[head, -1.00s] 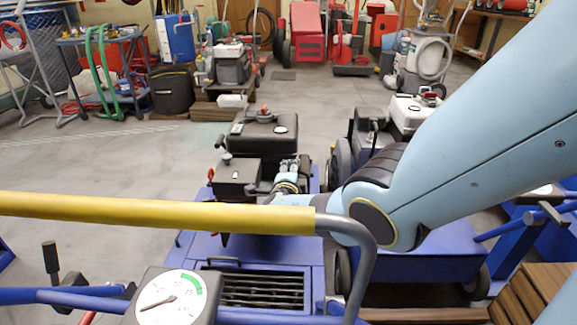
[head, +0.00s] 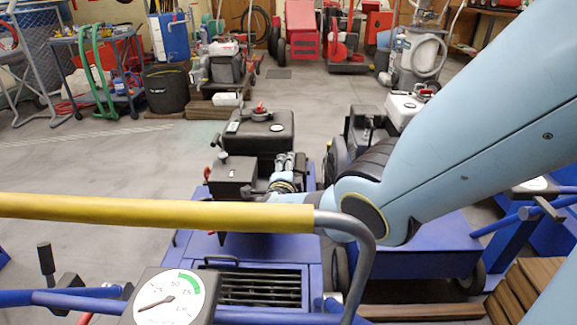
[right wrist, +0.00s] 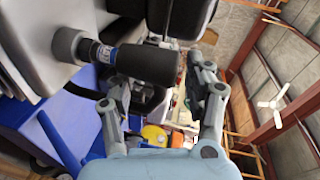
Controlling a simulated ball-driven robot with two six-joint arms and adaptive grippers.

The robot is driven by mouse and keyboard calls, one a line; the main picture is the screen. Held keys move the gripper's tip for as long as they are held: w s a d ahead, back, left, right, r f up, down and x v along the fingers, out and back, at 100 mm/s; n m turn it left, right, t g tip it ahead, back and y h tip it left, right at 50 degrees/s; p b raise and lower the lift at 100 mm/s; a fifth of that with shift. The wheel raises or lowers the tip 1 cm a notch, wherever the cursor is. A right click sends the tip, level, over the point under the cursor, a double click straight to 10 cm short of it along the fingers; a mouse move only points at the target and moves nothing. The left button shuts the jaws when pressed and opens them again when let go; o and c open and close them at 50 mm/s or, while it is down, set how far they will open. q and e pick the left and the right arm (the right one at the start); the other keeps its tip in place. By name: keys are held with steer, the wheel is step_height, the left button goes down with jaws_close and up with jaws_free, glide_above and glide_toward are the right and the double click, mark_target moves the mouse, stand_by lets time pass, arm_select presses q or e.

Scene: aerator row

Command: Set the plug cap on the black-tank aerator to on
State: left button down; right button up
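The black-tank aerator (head: 262,133) stands in the middle of the head view, its dark engine box (head: 232,172) in front of the tank. My right gripper (head: 285,168) reaches it from the right, beside the engine box, small and partly hidden there. In the right wrist view a black cylindrical cap (right wrist: 146,63) lies in line with a grey metal plug end (right wrist: 70,45) and a blue-and-white band. My right gripper (right wrist: 157,78) has its fingers spread apart, with the cap across the gap between them. I cannot tell whether either finger touches it. My left gripper is out of view.
A yellow-sleeved handle (head: 160,212) crosses the near foreground above a pressure gauge (head: 168,300). A white-tank machine (head: 402,105) stands close on the right. Open floor (head: 90,165) lies to the left.

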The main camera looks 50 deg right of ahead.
steer(key=v, duration=0.7)
steer(key=shift+s+a, duration=0.15)
steer(key=shift+s, duration=0.05)
stand_by(0.7)
